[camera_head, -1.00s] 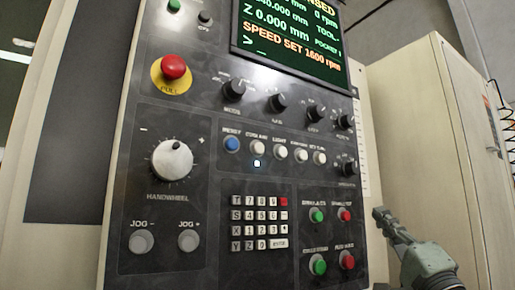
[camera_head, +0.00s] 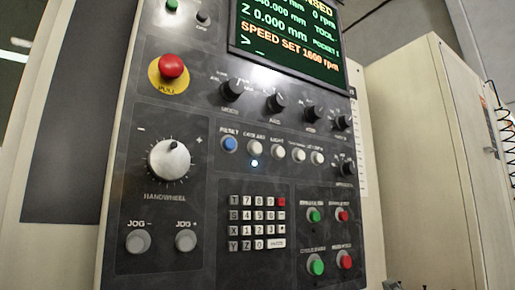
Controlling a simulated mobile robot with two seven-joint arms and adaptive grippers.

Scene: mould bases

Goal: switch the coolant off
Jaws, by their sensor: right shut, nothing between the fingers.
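The coolant button (camera_head: 255,147) is a white round button on the dark control panel (camera_head: 205,190), just right of the blue reset button (camera_head: 229,144). Its label is blurred. A small lamp (camera_head: 254,163) below it is lit bluish white. My right gripper (camera_head: 392,285) shows only as a small dark tip at the bottom edge, right of the panel's lower corner. It is shut and empty, well below and to the right of the coolant button, touching nothing that I can see. My left gripper is not in view.
More white buttons (camera_head: 298,154) continue the row to the right. A red emergency stop (camera_head: 171,66) is at upper left. Knobs (camera_head: 274,103) stick out above the row; a keypad (camera_head: 257,222) and green and red buttons (camera_head: 314,215) lie below. The space before the panel looks clear.

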